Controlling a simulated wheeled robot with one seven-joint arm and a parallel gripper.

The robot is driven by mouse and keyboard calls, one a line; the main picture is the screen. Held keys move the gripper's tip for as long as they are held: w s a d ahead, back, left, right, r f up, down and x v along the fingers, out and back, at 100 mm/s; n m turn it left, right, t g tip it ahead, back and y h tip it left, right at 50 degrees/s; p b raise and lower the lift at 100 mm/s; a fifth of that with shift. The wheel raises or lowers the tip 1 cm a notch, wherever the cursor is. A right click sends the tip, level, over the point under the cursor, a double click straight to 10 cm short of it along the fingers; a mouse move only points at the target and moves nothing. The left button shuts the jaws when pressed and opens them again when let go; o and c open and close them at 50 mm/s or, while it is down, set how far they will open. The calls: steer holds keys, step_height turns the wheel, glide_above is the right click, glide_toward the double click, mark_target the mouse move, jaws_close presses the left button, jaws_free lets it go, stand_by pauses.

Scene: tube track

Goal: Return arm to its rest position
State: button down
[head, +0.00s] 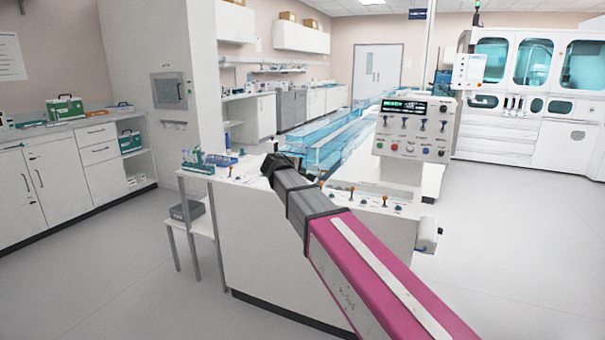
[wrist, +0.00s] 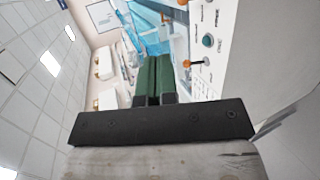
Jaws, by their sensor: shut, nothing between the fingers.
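My arm shows in the head view as a pink link reaching up and left from the lower right, ending in a dark grey wrist. My gripper (head: 270,166) is at its far end, in front of the white track bench (head: 270,235) and near its top; the fingers are hard to make out there. In the wrist view my gripper (wrist: 155,62) shows two green fingers side by side, shut and with nothing held. The wrist view is turned, with ceiling at left and the control panel (wrist: 215,45) at right.
The control panel with knobs (head: 412,128) rises from the bench to the right of my gripper. A tube rack (head: 198,162) stands at the bench's left end. The clear blue track (head: 340,140) runs away behind. Open floor (head: 100,280) lies left; a counter (head: 75,135) lines the left wall.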

steer(key=s+d+f+m+g+y, duration=0.1)
steer(key=s+d+f+m+g, duration=0.3)
steer(key=d+f, duration=0.55)
steer(key=s+d+f+m+g+y, duration=0.1)
steer(key=s+d+f+m+g, duration=0.1)
steer(key=s+d+f, duration=0.7)
steer(key=s+d+f+m+g+y, duration=0.2)
steer(key=s+d+f+m+g, duration=0.1)
steer(key=s+f, duration=0.4)
steer(key=s+d+f+m+g+y, duration=0.2)
steer(key=s+d+f+m, duration=0.1)
steer(key=s+d+f, duration=0.3)
step_height(320, 180, down, 4)
steer(key=shift+s+r+m+g+y, duration=0.2)
steer(key=shift+s+m+g+y, duration=0.2)
steer(key=shift+s, duration=0.55)
